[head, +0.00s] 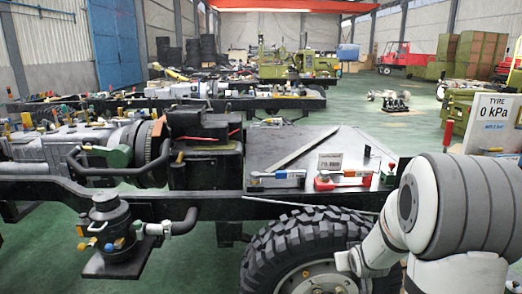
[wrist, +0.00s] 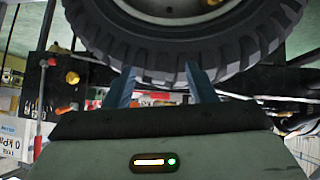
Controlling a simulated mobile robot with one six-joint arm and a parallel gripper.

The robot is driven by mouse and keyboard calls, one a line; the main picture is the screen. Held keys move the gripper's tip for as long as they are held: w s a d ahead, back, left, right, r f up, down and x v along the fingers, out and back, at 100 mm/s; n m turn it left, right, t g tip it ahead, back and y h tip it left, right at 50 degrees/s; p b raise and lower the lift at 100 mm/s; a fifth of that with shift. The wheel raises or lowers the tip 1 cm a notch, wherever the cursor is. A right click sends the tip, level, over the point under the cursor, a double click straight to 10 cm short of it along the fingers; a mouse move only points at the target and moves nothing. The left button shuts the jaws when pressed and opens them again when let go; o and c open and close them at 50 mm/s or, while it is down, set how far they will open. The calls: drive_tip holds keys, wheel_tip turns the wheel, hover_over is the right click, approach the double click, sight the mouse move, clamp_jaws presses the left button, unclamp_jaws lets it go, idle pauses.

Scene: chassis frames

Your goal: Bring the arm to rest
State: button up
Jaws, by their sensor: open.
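My arm (head: 440,205), white with dark grey bands, is bent at the right of the head view, and its lower part reaches down in front of the truck wheel. My gripper (wrist: 162,88) shows in the wrist view as two blue fingers set wide apart, with nothing between them but the view of the tyre. It is open and empty. A large black tyre (wrist: 165,55) fills the top of the wrist view, close beyond the fingertips; I cannot tell whether they touch it. The fingers cannot be made out in the head view.
The truck chassis (head: 215,203) with its wheel (head: 275,255) stands right in front of me. Its deck (head: 300,145) carries small tools and a label. A pump-like unit (head: 110,225) sits at lower left. A sign reading 0 kPa (head: 492,118) stands at right. Green floor (head: 185,265) shows between.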

drive_tip(key=s+a+r+g+p, duration=0.2)
drive_tip(key=s+r+p, duration=0.3)
drive_tip(key=s+r, duration=0.4)
drive_tip(key=s+a+r+g+y+p, duration=0.1)
drive_tip(key=s+a+r+g+p, duration=0.1)
drive_tip(key=s+a+r+p, duration=0.3)
drive_tip(key=s+a+r+g+p, duration=0.3)
drive_tip(key=s+a+r+p, duration=0.1)
drive_tip(key=s+r, duration=0.8)
drive_tip(key=shift+s+r+m+p, duration=0.3)
drive_tip(key=shift+s+r+p, duration=0.15)
drive_tip(key=shift+s, duration=0.75)
